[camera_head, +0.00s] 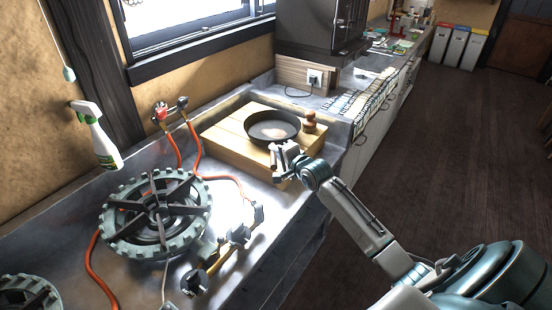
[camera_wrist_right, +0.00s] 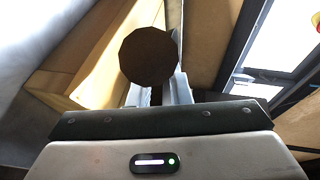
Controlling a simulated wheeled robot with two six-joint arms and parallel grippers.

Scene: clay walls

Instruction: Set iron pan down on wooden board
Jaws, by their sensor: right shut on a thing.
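The dark iron pan (camera_head: 272,125) is level over the wooden board (camera_head: 222,137), at the back of the counter in the head view. I cannot tell whether its base touches the board. Something pale reddish shows inside it. My right gripper (camera_head: 284,158) is at the near side of the pan, shut on its handle, which is mostly hidden by the fingers. In the right wrist view, a dark brown round end (camera_wrist_right: 148,56), likely the handle's, sits between the fingers, with the board (camera_wrist_right: 88,72) behind it. My left gripper is out of view.
A small brown wooden object (camera_head: 309,122) stands right of the pan. A gas burner (camera_head: 157,212) with orange hoses is at the front left. A spray bottle (camera_head: 97,135) is by the wall. A dark cabinet (camera_head: 318,35) rises behind the board.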

